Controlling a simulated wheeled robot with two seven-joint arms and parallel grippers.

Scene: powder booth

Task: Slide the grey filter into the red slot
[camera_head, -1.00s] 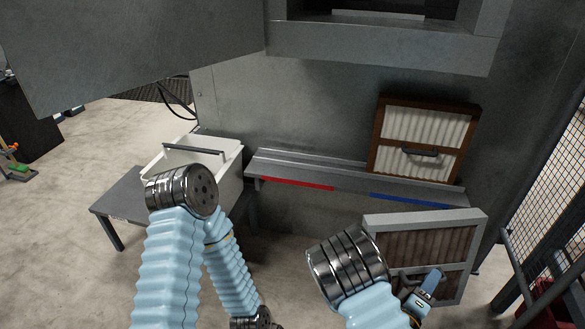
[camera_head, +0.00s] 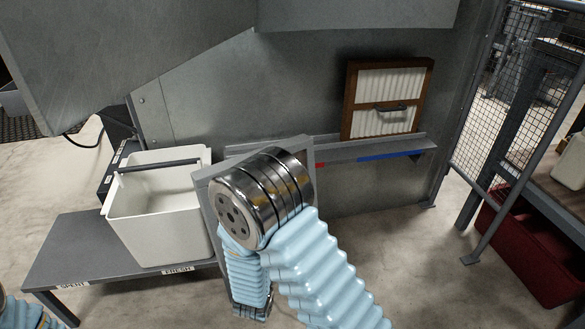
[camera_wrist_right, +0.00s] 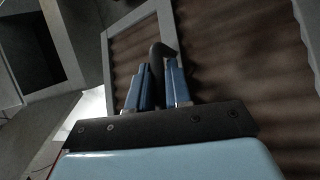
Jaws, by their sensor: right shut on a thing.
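The grey filter (camera_head: 222,166), a grey frame with brown pleats, is upright in front of the shelf's left part in the head view, largely hidden behind my right arm. In the right wrist view, its pleats (camera_wrist_right: 225,60) fill much of the picture. My right gripper (camera_wrist_right: 158,82) is shut on the filter's dark handle (camera_wrist_right: 158,56); the head view hides this gripper. The red slot's strip (camera_head: 320,165) on the shelf's front edge shows only at its right end; the filter and arm cover the rest. My left gripper is out of view.
A brown-framed filter with white pleats (camera_head: 346,118) stands on the shelf above the blue strip (camera_head: 392,156). A white bin (camera_head: 150,225) stands on a low grey table (camera_head: 70,255) close left of the grey filter. A mesh fence (camera_head: 510,90) and red crate (camera_head: 535,245) are at right.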

